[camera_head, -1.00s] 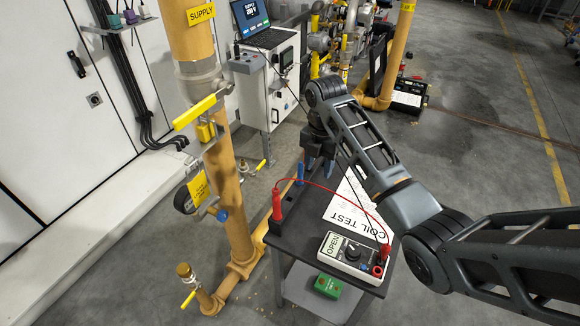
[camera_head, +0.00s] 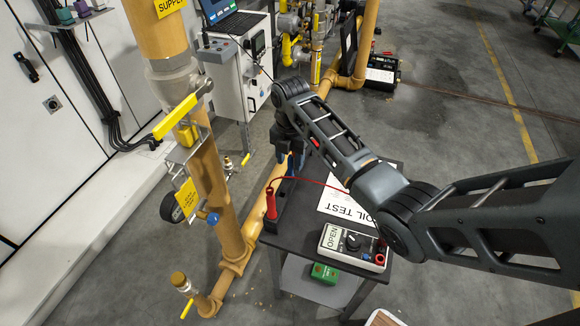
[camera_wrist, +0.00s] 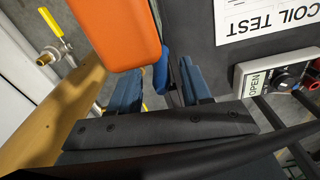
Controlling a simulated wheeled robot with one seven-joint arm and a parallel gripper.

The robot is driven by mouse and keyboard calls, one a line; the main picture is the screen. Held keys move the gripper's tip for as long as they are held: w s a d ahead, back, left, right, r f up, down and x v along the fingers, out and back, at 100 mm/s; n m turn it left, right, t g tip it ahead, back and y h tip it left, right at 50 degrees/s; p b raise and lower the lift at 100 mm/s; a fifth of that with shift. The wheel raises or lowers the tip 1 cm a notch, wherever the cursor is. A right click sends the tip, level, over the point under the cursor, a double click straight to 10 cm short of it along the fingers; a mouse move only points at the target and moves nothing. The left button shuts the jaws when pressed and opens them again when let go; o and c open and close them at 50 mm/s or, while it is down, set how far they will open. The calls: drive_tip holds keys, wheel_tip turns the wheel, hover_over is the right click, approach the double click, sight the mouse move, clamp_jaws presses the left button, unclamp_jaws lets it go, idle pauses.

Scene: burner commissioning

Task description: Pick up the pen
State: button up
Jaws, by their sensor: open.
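A slim blue pen-like piece (camera_head: 291,167) stands upright at the far left edge of the black table, by the black holder. In the wrist view a blue piece (camera_wrist: 161,72) shows between my fingers, partly hidden by the orange-red probe handle. My gripper (camera_head: 287,156) is open and points down over that corner; its fingers (camera_wrist: 158,92) stand either side of the blue piece. I cannot tell whether they touch it.
A white meter marked OPEN (camera_head: 352,247) sits at the table's front right with a red lead. The COIL TEST sheet (camera_head: 345,203) lies behind it. A yellow pipe (camera_head: 207,180) rises left of the table. A green box (camera_head: 325,274) is on the lower shelf.

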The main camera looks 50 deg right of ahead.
sight(291, 172)
drive_tip(key=shift+f, duration=1.35)
drive_tip(key=shift+c, duration=0.3)
clamp_jaws()
